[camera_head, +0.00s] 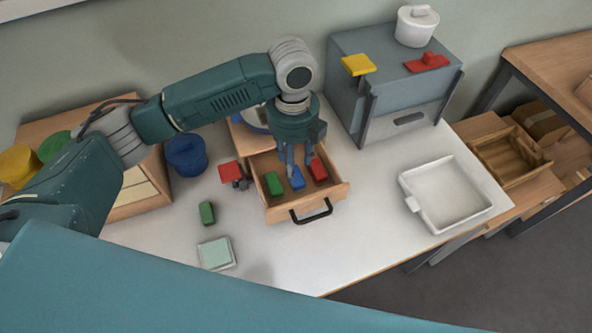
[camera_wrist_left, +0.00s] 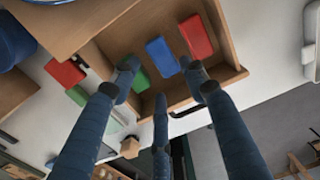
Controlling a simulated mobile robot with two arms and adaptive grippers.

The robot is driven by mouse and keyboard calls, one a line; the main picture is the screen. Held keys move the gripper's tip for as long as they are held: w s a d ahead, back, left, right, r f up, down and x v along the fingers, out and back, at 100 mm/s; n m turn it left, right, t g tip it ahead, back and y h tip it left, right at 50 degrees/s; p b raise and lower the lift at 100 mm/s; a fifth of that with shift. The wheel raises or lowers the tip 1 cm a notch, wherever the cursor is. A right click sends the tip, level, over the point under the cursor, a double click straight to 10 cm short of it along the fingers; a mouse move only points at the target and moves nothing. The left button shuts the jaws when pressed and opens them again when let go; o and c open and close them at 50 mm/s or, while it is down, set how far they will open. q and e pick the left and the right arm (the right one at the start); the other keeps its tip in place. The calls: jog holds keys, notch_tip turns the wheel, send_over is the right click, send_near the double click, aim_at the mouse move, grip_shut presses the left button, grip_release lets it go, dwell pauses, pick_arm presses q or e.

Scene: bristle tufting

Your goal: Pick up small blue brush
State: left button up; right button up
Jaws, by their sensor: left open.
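The small blue brush (camera_head: 297,178) lies in the open drawer (camera_head: 278,214), between a green brush (camera_head: 273,184) and a red brush (camera_head: 318,170). In the left wrist view the blue brush (camera_wrist_left: 162,57) shows between the green brush (camera_wrist_left: 140,80) and the red brush (camera_wrist_left: 195,37). My left gripper (camera_head: 296,166) is over the drawer, its fingers pointing down at the blue brush. In the left wrist view its fingers (camera_wrist_left: 160,90) are spread with nothing between them. Whether a fingertip touches the brush I cannot tell. My right gripper is in neither view.
A red block (camera_head: 230,172) stands left of the drawer. A green block (camera_head: 207,213) and a pale green pad (camera_head: 216,253) lie on the white table. A blue pot (camera_head: 186,156) is behind. A grey box (camera_head: 390,80) stands at the back, a white tray (camera_head: 446,194) at the right.

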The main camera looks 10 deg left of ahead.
aim_at(296, 179)
pick_arm(q)
jog(key=shift+s+f, duration=0.1)
jog(key=shift+f, duration=0.85)
notch_tip(296, 179, down, 5)
jog(key=shift+a+p, duration=0.15)
jog(key=shift+p, duration=0.75)
jog(key=shift+f, duration=0.35)
jog(key=shift+c, duration=0.7)
jog(key=c, duration=0.5)
jog(key=shift+c, duration=0.6)
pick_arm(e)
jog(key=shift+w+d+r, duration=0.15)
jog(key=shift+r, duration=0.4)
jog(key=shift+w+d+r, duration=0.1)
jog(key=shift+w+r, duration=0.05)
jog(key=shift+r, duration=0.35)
